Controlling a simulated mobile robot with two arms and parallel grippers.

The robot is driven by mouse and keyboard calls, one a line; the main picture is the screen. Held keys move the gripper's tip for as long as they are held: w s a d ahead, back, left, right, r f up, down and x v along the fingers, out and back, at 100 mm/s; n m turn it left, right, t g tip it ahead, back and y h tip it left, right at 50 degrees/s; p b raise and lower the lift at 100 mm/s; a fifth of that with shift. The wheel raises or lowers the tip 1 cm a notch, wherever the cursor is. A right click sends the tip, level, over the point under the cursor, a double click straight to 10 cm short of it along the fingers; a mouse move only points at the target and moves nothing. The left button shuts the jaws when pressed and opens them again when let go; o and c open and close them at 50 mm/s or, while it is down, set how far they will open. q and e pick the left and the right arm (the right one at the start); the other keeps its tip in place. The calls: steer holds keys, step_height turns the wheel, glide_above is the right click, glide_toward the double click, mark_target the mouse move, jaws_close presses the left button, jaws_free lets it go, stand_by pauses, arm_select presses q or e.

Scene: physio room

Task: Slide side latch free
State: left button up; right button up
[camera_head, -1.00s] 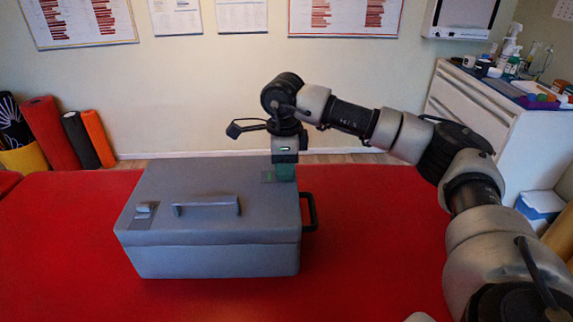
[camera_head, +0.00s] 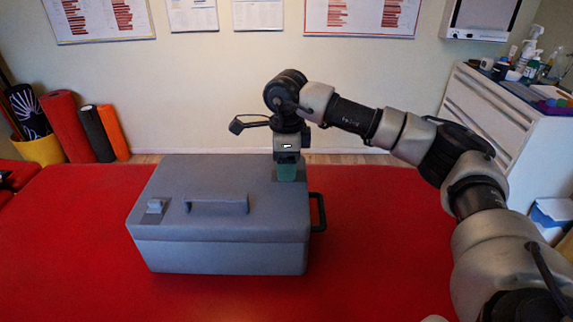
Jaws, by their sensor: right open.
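A grey-blue case (camera_head: 222,255) stands closed on the red table top. Its lid has a raised handle (camera_head: 217,205) in the middle and a small side latch (camera_head: 155,206) on a darker plate at the left. My right gripper (camera_head: 287,173) points down over the lid's far right corner, its green fingertips at or just above a second dark plate there. The gripper hides most of what sits on that plate, and I cannot tell whether it touches it. The right gripper is open. My left gripper is not in view.
A black loop handle (camera_head: 320,212) sticks out from the case's right side. The red table (camera_head: 385,240) is clear right of the case. A white cabinet (camera_head: 500,120) with bottles on top stands at the right. Rolled mats (camera_head: 85,130) stand by the wall at left.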

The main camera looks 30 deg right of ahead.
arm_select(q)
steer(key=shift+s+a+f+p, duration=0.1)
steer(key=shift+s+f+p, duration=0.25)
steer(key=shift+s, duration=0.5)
arm_select(e)
step_height(320, 180, up, 10)
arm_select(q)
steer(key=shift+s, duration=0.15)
arm_select(e)
steer(key=shift+r, duration=0.1)
